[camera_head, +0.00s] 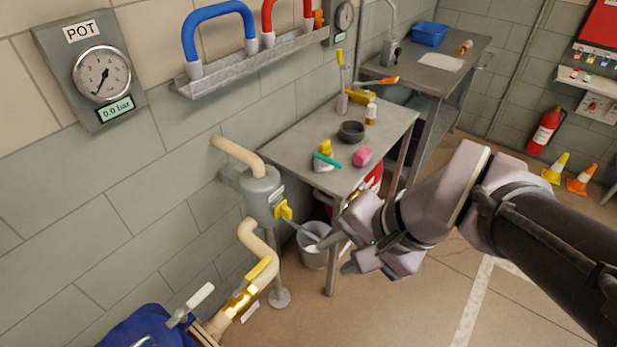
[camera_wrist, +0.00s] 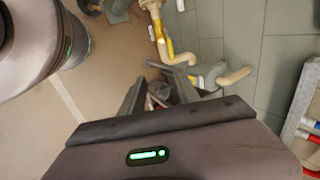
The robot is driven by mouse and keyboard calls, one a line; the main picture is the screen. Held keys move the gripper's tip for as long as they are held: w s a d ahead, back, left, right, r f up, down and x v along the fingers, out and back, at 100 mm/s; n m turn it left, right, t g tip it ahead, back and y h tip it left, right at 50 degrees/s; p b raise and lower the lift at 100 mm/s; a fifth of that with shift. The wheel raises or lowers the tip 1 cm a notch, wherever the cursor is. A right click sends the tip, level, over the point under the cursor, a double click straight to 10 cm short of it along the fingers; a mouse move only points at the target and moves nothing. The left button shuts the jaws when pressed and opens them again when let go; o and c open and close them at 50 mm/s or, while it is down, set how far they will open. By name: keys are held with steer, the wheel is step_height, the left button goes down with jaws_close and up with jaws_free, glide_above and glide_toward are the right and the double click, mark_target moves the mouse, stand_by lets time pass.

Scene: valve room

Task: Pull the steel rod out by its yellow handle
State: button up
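A grey pot (camera_head: 262,193) stands on a post by the wall, joined to beige pipes; it also shows in the wrist view (camera_wrist: 208,74). A small yellow handle (camera_head: 284,210) is at its right side. A thin grey bar (camera_head: 302,230) runs from beside the handle down toward my gripper; I cannot tell whether it is the steel rod. My gripper (camera_head: 336,256) is open, right of and below the handle and apart from it. In the wrist view my gripper (camera_wrist: 160,95) has its two fingers spread, and the handle is not clear there.
A brass valve with a yellow lever (camera_head: 258,268) sits on the pipe below the pot. A metal bucket (camera_head: 314,254) stands under the small grey table (camera_head: 290,148), which holds several small items. A gauge panel (camera_head: 103,75) marked POT reads 0.0 bar. Open floor (camera_head: 420,305) lies at the right.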

steer(key=w+a+f+m+y, duration=0.2)
steer(key=w+f+m+y, duration=0.15)
steer(key=w, duration=0.35)
steer(key=w+a+f+m+y, duration=0.2)
steer(key=w+f+m, duration=0.2)
steer(key=w, duration=0.3)
steer(key=m+t+b, duration=0.5)
steer(key=m, duration=0.6)
glide_toward(291, 213)
steer(key=x, duration=0.9)
steer(key=shift+s, duration=0.15)
steer(key=shift+w+a+f, duration=0.15)
steer(key=shift+w+a, duration=0.25)
steer(key=shift+a, duration=0.1)
jaws_close()
